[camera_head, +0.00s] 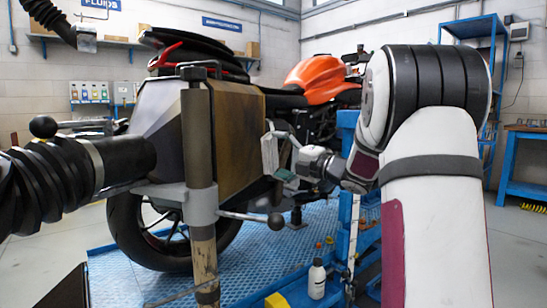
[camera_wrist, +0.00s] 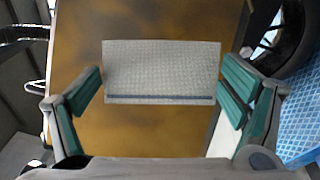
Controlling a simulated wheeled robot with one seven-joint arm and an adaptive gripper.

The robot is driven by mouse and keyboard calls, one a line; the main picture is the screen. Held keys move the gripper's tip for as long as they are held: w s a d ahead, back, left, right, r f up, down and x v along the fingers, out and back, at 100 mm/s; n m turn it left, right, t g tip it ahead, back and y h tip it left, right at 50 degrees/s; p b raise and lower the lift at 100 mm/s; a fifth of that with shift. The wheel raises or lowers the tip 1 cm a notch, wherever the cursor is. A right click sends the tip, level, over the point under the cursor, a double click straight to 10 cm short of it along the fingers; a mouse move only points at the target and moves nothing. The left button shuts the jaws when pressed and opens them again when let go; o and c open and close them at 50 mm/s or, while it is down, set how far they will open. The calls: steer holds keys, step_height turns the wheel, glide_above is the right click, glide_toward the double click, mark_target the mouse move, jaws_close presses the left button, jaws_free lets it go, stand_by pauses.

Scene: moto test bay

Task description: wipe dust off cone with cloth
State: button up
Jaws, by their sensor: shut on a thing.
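The cone is a large faceted hood (camera_head: 160,120) with a grey front and a brown, dusty-looking side panel (camera_head: 232,135). That brown face (camera_wrist: 150,130) fills the middle of the wrist view, with darker patches. My gripper (camera_head: 281,160) is at the right side of the hood. It is shut on a grey cloth (camera_head: 270,152), which spans between the teal fingers as a flat pad (camera_wrist: 160,68) in the wrist view. The cloth faces the brown panel; I cannot tell whether it touches. The panel behind the cloth is hidden.
An upright post (camera_head: 197,150) with a handle bar stands before the hood, and a black hose (camera_head: 60,180) joins its left. A motorcycle with an orange tank (camera_head: 325,78) stands behind on a blue platform (camera_head: 250,265). A white bottle (camera_head: 317,279) stands low near my arm.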

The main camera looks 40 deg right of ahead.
steer(key=shift+d, duration=0.1)
steer(key=shift+s+d+b, duration=0.15)
steer(key=shift+s+d, duration=0.25)
steer(key=shift+s, duration=0.25)
steer(key=shift+s+d+b, duration=0.15)
steer(key=shift+s+d, duration=0.2)
steer(key=shift+s, duration=0.25)
